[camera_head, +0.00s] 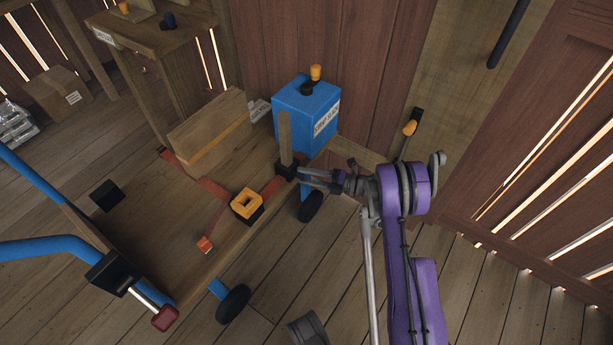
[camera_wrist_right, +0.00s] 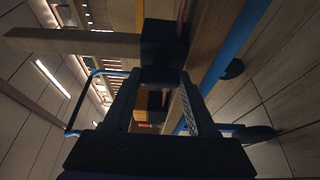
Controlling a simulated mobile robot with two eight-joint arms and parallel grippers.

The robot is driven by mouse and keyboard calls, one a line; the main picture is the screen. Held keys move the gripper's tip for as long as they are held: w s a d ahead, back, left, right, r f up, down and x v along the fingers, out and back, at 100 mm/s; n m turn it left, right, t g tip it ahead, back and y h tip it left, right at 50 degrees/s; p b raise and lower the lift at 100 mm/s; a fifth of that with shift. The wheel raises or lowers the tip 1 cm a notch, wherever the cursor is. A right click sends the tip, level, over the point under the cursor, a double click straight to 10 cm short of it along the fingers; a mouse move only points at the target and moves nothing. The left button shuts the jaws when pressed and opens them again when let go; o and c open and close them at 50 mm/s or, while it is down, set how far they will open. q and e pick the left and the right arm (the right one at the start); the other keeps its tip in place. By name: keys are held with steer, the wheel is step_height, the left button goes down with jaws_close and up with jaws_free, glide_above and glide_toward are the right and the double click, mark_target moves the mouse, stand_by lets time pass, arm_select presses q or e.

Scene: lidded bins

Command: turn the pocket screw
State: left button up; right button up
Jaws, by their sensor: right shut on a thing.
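My right gripper (camera_head: 303,180) reaches in from the right at the cart's far right edge. It is shut on a small black block (camera_head: 286,170) at the foot of an upright wooden post (camera_head: 285,138). In the right wrist view the fingers (camera_wrist_right: 160,78) meet this black block (camera_wrist_right: 164,42), and the post (camera_wrist_right: 75,43) runs left from it. I cannot tell which part is the pocket screw. My left gripper is not in view.
A blue bin (camera_head: 305,108) with an orange-topped knob stands just behind the post. A wooden box (camera_head: 210,128) and red straps (camera_head: 215,188) lie on the deck. Blue handle tubes (camera_head: 45,247) are at left. A wooden wall with an orange-tipped lever (camera_head: 410,127) is close behind my arm.

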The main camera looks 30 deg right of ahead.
stand_by(0.5)
steer(key=o, duration=1.4)
steer(key=shift+c, duration=0.2)
steer(key=shift+s+d, duration=0.1)
steer(key=p+v, duration=0.1)
steer(key=v, duration=0.9)
steer(key=shift+s+d+p, duration=0.2)
steer(key=shift+p, duration=0.2)
